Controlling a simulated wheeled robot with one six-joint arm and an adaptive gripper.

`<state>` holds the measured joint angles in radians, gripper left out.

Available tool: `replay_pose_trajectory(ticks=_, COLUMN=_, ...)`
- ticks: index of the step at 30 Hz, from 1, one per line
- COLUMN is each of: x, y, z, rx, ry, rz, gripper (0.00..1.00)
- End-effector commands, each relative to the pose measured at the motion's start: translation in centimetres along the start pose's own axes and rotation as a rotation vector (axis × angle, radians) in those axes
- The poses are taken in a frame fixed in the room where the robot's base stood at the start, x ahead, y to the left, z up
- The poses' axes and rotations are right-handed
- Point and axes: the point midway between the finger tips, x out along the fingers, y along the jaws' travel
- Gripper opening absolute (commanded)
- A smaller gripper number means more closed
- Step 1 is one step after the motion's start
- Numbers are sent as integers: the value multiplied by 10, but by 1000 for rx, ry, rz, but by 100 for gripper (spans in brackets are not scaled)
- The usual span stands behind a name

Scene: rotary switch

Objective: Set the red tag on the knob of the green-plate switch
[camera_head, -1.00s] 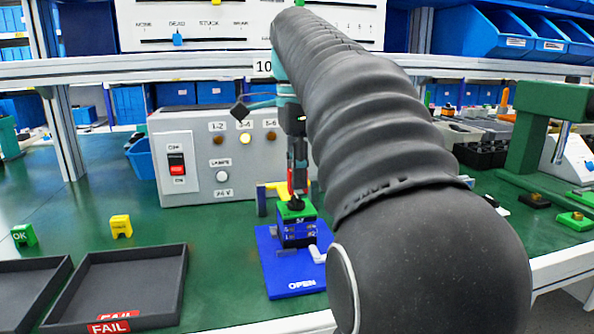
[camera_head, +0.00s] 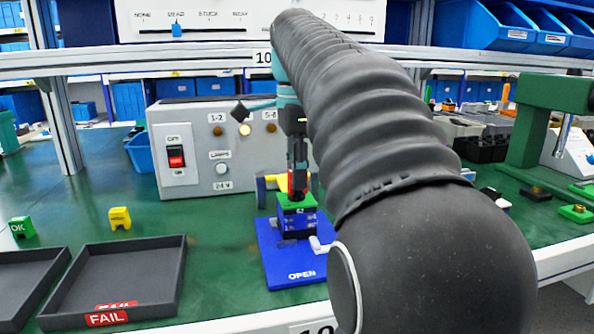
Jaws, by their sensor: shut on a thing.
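The green-plate switch (camera_head: 297,204) sits upright on a blue fixture (camera_head: 270,250) marked OPEN, with a white lever at its right side. My gripper (camera_head: 298,180) is directly above the switch, pointing down and shut on the red tag (camera_head: 291,184). The tag is mostly hidden by the fingers. It is low over the green plate, where the knob is; I cannot tell whether the tag touches the knob. The knob itself is hidden.
A grey lamp box (camera_head: 215,165) with a red rocker switch stands behind. A yellow tag (camera_head: 120,218) and a green OK tag (camera_head: 22,228) are at the left, near a dark FAIL tray (camera_head: 120,275). Green table is clear between tray and fixture.

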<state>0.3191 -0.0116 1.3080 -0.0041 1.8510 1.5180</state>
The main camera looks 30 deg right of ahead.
Motion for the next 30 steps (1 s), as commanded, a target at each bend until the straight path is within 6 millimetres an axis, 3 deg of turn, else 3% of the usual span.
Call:
replay_pose_trajectory(ticks=4, x=4, y=0, z=0, rx=0, ry=0, rz=0, gripper=3)
replay_pose_trajectory(ticks=5, x=4, y=0, z=0, rx=0, ry=0, rz=0, gripper=24)
replay_pose_trajectory(ticks=6, x=3, y=0, z=0, rx=0, ry=0, rz=0, gripper=34)
replay_pose_trajectory(ticks=8, x=3, y=0, z=0, rx=0, ry=0, rz=0, gripper=49)
replay_pose_trajectory(ticks=9, x=3, y=0, z=0, rx=0, ry=0, rz=0, gripper=51)
replay_pose_trajectory(ticks=19, x=0, y=0, z=0, rx=0, ry=0, rz=0, gripper=51)
replay_pose_trajectory(ticks=28, x=-24, y=0, z=0, rx=0, ry=0, rz=0, gripper=51)
replay_pose_trajectory(ticks=30, x=-15, y=-1, z=0, rx=0, ry=0, rz=-1, gripper=51)
